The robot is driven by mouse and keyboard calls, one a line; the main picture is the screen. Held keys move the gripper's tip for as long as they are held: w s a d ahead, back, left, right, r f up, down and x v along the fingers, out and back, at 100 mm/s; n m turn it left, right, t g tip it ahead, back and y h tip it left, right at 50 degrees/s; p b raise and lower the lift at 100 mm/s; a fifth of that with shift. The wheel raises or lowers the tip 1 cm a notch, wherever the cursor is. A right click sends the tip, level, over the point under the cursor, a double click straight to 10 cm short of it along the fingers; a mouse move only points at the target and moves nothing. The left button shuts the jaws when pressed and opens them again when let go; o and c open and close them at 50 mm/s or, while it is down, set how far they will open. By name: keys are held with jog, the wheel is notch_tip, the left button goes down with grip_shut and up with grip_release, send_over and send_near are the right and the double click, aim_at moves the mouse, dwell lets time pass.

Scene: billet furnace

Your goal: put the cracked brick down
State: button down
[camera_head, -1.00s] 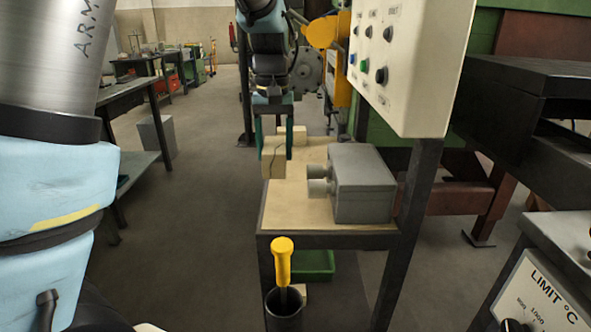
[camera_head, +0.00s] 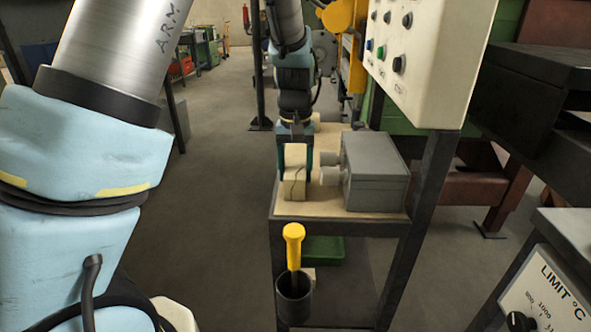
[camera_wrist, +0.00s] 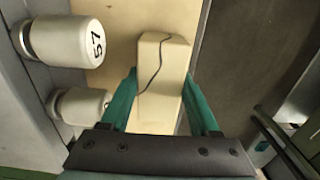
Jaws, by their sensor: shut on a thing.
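The cracked brick (camera_head: 295,172) is a cream block with a dark crack line across its face. My gripper (camera_head: 296,160) is shut on it, one green finger on each side. In the head view the brick is at the left front part of the small table (camera_head: 315,208), left of the grey box's knobs. In the wrist view the cracked brick (camera_wrist: 158,75) lies between the fingers of my gripper (camera_wrist: 163,98), with the tabletop behind it. I cannot tell whether its underside touches the tabletop.
A grey box (camera_head: 376,175) with two round knobs stands close right of the brick; one knob (camera_wrist: 65,40) reads 57 in the wrist view. A yellow-handled tool (camera_head: 293,245) stands in a dark cup (camera_head: 293,300) at the table's front. Open floor lies left.

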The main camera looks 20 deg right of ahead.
aim_at(296, 168)
jog(key=shift+c, duration=0.6)
grip_release()
jog(key=shift+f, duration=0.1)
notch_tip(296, 168, up, 12)
jog(key=shift+b, duration=0.45)
jog(key=w+a+f+n, duration=0.2)
jog(key=a+f, duration=0.2)
jog(key=a, duration=1.1)
jog(key=s+a+f+n, duration=0.1)
jog(key=s+a+f, duration=0.1)
jog(key=a, duration=0.5)
jog(key=s+a+f+t, duration=0.1)
jog(key=s+a+f, duration=0.2)
jog(key=a, duration=0.5)
jog(key=shift+s+f+n+t, duration=0.3)
jog(key=shift+s+n, duration=0.1)
jog(key=shift+s, duration=0.1)
jog(key=shift+a, duration=0.1)
